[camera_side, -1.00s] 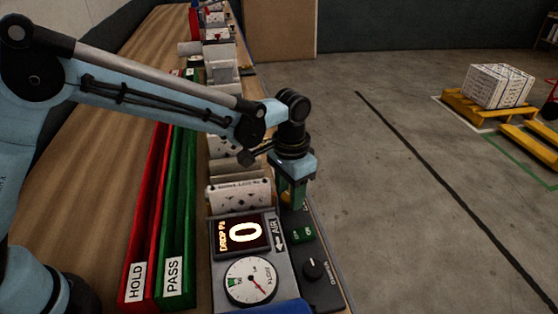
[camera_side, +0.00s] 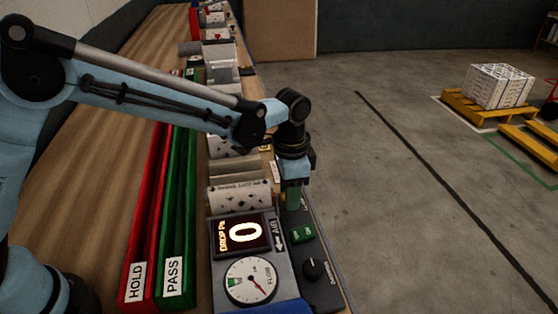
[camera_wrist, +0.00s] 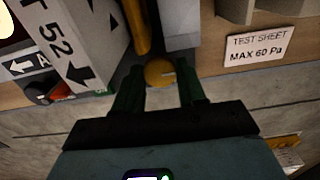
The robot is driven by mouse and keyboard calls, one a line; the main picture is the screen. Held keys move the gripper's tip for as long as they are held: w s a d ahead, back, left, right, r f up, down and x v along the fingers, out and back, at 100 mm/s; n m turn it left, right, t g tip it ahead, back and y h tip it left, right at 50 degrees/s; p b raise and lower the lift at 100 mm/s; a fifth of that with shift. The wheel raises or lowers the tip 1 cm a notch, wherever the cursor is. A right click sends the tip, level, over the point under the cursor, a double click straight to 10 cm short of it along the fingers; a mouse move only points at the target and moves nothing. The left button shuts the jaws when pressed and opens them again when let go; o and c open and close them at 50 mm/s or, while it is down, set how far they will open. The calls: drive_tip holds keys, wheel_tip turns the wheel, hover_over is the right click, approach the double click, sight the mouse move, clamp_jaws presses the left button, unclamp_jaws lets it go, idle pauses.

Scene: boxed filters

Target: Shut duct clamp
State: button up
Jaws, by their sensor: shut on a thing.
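The duct clamp's yellow lever (camera_wrist: 137,30) ends in a round yellow knob (camera_wrist: 160,72) in the wrist view. My gripper (camera_wrist: 160,88) has its two green fingers shut on this knob, one on each side. In the side view my gripper (camera_side: 293,198) points down at the right edge of the bench, just behind the control panel. The lever is hidden there by my gripper. A pale boxed filter (camera_side: 238,196) stands left of my gripper. How far the clamp is closed cannot be told.
A drop display (camera_side: 243,235) reading 0 and a dial gauge (camera_side: 250,281) stand in front. Red HOLD (camera_side: 138,258) and green PASS (camera_side: 173,255) channels run along the left. A test sheet label (camera_wrist: 258,46) sits on the bench edge.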

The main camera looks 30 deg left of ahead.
drive_tip(key=o, duration=0.8)
wheel_tip(320, 180, up, 12)
drive_tip(key=shift+r, duration=0.1)
idle(0.3)
drive_tip(key=s+a+r+n+t, duration=0.2)
drive_tip(key=s+a, duration=0.1)
drive_tip(key=a, duration=0.3)
drive_tip(key=s+a+r+n+t, duration=0.1)
drive_tip(key=s+a+n+t, duration=0.15)
drive_tip(key=s+a, duration=0.2)
drive_tip(key=s+a+f+n+t, duration=0.1)
drive_tip(key=s+a, duration=0.1)
drive_tip(key=s+a+f+n, duration=0.2)
drive_tip(key=s+a, duration=0.1)
drive_tip(key=s+a+f+n+t, duration=0.1)
drive_tip(key=s+a, duration=0.1)
drive_tip(key=a, duration=0.1)
drive_tip(key=shift+s+f+n+t, duration=0.2)
drive_tip(key=shift+n+t, duration=0.15)
